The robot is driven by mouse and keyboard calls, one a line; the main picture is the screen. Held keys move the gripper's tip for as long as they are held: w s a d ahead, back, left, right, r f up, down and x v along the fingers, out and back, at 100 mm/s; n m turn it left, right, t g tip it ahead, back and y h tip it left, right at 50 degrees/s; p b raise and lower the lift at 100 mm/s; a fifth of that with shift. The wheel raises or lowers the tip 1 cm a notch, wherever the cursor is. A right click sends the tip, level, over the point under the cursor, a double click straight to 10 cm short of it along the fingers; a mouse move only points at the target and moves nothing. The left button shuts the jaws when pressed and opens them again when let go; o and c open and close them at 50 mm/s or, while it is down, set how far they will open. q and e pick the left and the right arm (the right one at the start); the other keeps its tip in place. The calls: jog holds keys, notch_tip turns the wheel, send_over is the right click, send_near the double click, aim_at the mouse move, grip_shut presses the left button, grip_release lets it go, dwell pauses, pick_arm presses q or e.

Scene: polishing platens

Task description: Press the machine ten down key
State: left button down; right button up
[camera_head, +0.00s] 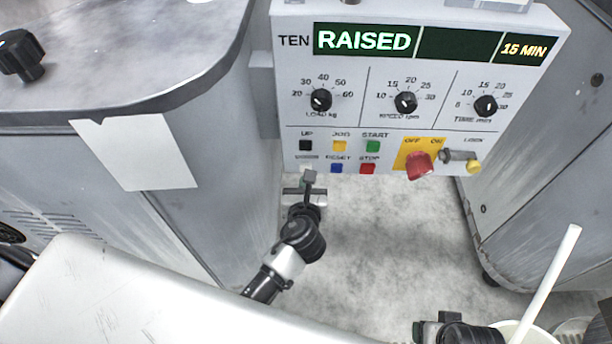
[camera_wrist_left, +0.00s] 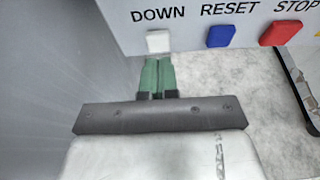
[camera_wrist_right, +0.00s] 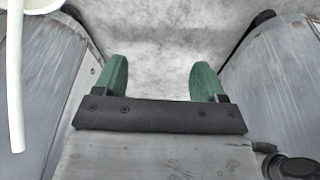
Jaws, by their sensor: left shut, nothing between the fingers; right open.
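The down key is a white square in the left wrist view (camera_wrist_left: 158,41), under the word DOWN and left of the blue RESET key (camera_wrist_left: 221,36). In the head view my left gripper (camera_head: 309,178) covers most of it. My left gripper is shut and empty, its green fingertips (camera_wrist_left: 157,62) just below the white key in the left wrist view. I cannot tell whether they touch it. My right gripper (camera_wrist_right: 158,78) is open and empty, low over the floor.
Black UP (camera_head: 306,145), yellow JOG (camera_head: 339,145), green START (camera_head: 373,146) and red STOP (camera_head: 367,169) keys are close by. A red switch (camera_head: 419,165) sits to the right. Grey machine bodies stand on both sides. A white container with a stick (camera_head: 545,285) is at lower right.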

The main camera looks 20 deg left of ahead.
pick_arm(q)
jog(key=shift+w+a, duration=0.25)
jog(key=shift+w, duration=0.55)
jog(key=shift+w+a, duration=0.2)
jog(key=shift+w, duration=0.55)
pick_arm(e)
jog(key=shift+v, duration=1.15)
pick_arm(q)
jog(key=shift+r, duration=0.1)
